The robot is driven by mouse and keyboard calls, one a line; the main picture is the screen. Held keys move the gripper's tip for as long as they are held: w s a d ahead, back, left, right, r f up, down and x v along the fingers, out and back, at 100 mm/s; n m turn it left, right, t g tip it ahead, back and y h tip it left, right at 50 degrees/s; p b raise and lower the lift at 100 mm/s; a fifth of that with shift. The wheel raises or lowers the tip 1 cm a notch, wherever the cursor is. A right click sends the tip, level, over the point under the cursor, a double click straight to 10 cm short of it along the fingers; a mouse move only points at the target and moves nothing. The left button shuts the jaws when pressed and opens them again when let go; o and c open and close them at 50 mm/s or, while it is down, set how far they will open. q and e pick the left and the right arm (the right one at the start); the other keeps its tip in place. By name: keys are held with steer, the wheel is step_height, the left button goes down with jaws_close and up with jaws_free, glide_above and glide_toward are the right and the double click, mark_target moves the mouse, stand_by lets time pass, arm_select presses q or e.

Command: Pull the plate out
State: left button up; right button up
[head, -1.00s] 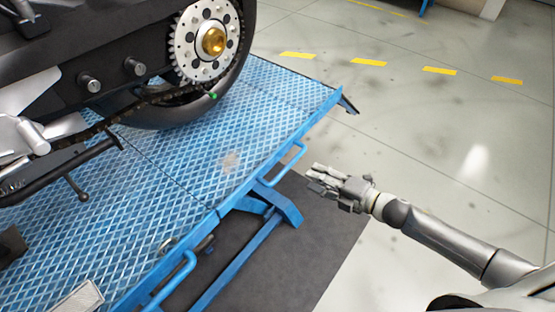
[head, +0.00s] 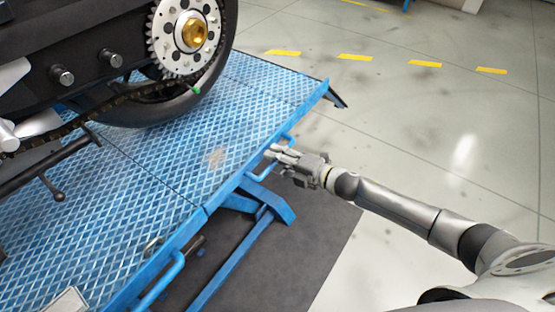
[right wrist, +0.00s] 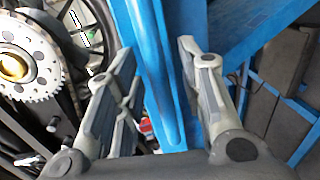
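The plate (head: 165,185) is a blue diamond-patterned sheet on the lift under the motorcycle. Two blue bar handles stick out from its right edge, a far one (head: 262,177) and a near one (head: 168,277). My right gripper (head: 279,156) is at the far handle, just off the plate's edge. In the right wrist view its two grey fingers (right wrist: 158,60) are apart, with a blue bar (right wrist: 167,95) running between them. Whether either finger touches the bar is not clear. My left gripper is not in view.
The motorcycle's rear wheel with its sprocket (head: 170,62) stands over the plate at the upper left. Blue lift beams (head: 240,250) and a dark mat (head: 320,245) lie below the edge. Open grey floor (head: 430,130) with yellow dashes extends to the right.

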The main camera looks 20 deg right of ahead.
steer(key=shift+c, duration=0.2)
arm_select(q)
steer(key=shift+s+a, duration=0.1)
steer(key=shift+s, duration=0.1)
arm_select(e)
jaws_close()
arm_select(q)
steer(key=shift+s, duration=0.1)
arm_select(e)
steer(key=shift+s+d, duration=0.1)
